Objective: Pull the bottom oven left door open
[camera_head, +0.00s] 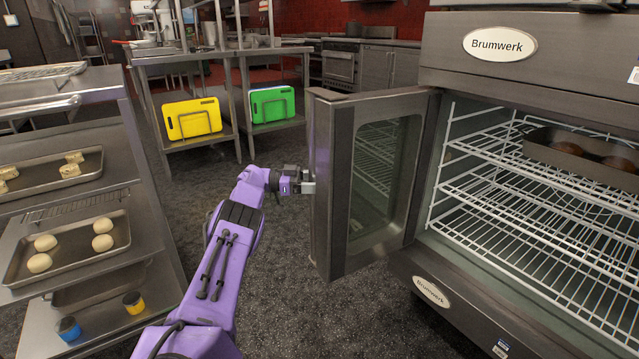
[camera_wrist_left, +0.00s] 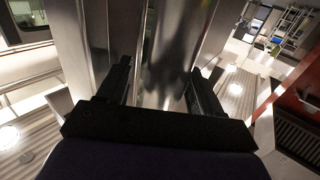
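The oven's left door (camera_head: 372,180) stands swung well open in the head view, its window and inner face showing. The open oven chamber (camera_head: 540,210) has white wire racks. My left gripper (camera_head: 307,183) is at the door's outer free-edge side, partly hidden by the door edge. In the left wrist view the two black fingers of my left gripper (camera_wrist_left: 160,92) are spread apart, with a shiny upright metal surface (camera_wrist_left: 165,60) between or just beyond them. I cannot tell whether they touch it. The door handle is not clearly seen. My right gripper is out of view.
A rack with trays of dough (camera_head: 75,250) stands at the left. A steel table (camera_head: 200,60) with yellow (camera_head: 192,118) and green (camera_head: 272,104) boards is behind. A dark pan (camera_head: 580,152) sits on the oven's upper rack. Dark floor is clear left of the door.

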